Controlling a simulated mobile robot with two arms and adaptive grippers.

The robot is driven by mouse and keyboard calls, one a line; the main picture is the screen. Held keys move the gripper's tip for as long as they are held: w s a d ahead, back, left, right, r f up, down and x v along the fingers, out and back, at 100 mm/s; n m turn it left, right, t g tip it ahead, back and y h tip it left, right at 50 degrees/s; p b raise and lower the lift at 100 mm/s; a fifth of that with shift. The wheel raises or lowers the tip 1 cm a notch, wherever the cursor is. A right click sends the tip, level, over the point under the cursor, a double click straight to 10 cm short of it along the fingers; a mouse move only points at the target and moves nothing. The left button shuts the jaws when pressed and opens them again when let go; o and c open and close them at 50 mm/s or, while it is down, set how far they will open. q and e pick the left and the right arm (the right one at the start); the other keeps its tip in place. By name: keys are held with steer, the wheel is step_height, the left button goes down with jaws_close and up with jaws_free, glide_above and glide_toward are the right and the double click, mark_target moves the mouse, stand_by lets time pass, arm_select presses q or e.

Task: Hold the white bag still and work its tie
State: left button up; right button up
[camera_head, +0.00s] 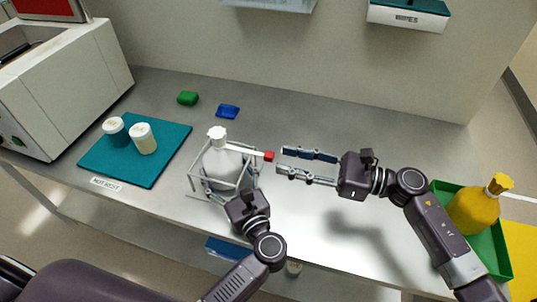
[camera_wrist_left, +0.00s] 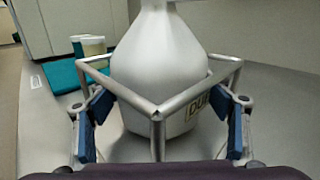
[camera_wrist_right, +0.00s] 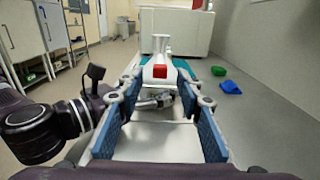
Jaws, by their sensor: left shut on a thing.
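The white bag (camera_head: 222,165) stands upright inside a grey wire frame (camera_head: 193,184), its gathered neck on top. Its tie, a white strip with a red end (camera_head: 269,156), sticks out to the right from the neck. My left gripper (camera_head: 230,184) has its fingers on either side of the bag and frame, shut on them; whether the pads touch bag or frame is unclear. The left wrist view shows the bag (camera_wrist_left: 158,60) between the blue pads. My right gripper (camera_head: 282,160) is open and empty, fingertips just right of the red end, which shows between its fingers in the right wrist view (camera_wrist_right: 160,71).
A teal mat (camera_head: 140,175) with two white-lidded jars (camera_head: 143,140) lies to the left. Green (camera_head: 188,98) and blue (camera_head: 228,111) items lie behind. A yellow bag (camera_head: 473,211) sits in a green tray (camera_head: 492,256) at the right. The counter's middle is clear.

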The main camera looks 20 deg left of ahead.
mark_target(269, 154)
steer(key=a, duration=0.5)
steer(key=shift+a, duration=0.3)
steer(key=shift+w, duration=0.1)
jaws_close()
